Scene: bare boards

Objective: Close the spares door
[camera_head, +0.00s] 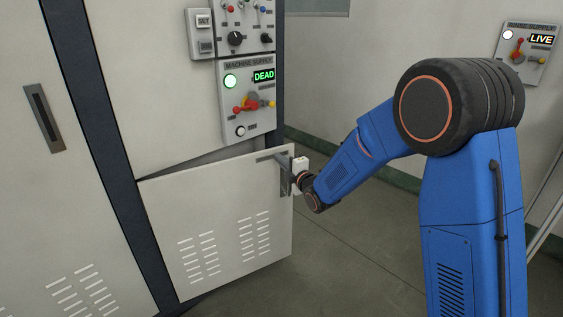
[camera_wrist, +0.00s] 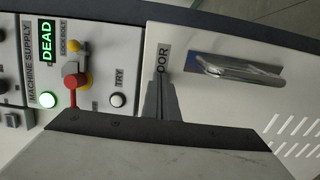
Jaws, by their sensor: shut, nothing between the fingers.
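The door (camera_head: 220,215) is the low cream panel with two groups of vent slots. It stands ajar, its right edge swung out from the cabinet, with a dark wedge-shaped gap along its top. It also shows in the wrist view (camera_wrist: 210,105), with a metal handle (camera_wrist: 240,69) on a dark plate. A label beside the handle ends in "OOR"; the rest is hidden by my fingers. My gripper (camera_wrist: 161,84) is shut and empty, its tips over the label, beside the handle. In the head view my gripper (camera_head: 291,172) is at the door's upper right corner; contact is unclear.
The machine supply panel (camera_head: 249,103) above the door reads DEAD, with a lit green lamp and a red lever. Another panel (camera_head: 526,50) on the right wall reads LIVE. A tall cabinet door (camera_head: 75,130) stands at left. The floor (camera_head: 350,250) right of the door is clear.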

